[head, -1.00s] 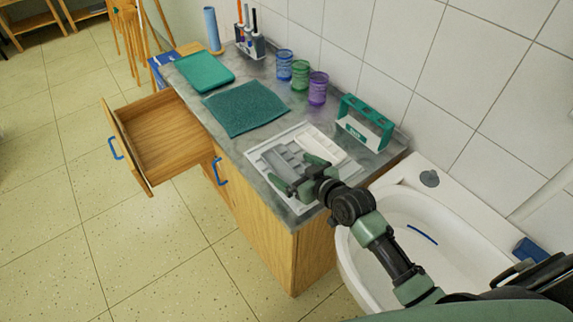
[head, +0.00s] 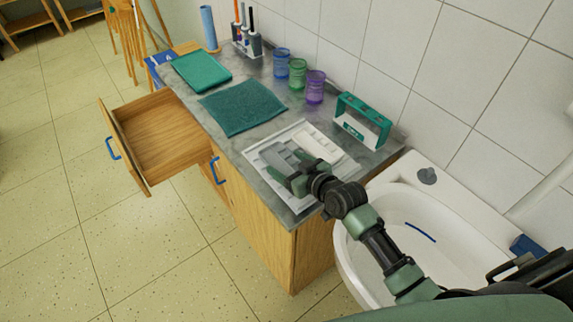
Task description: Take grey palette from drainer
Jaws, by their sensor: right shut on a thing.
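The grey palette (head: 277,157) lies in the left part of the white drainer (head: 347,166), at the near end of the counter. A white palette (head: 318,142) lies beside it in the drainer. My right gripper (head: 288,178) reaches in from the right and is shut on the grey palette near its front end. The gripper hides that end and the exact contact. My left gripper is not in view.
A green-and-white holder (head: 362,122) stands behind the drainer by the wall. Purple (head: 315,87), green and blue jars stand farther back. A teal cloth (head: 243,107) lies left of them. A drawer (head: 157,138) stands open. A white sink (head: 385,275) is at right.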

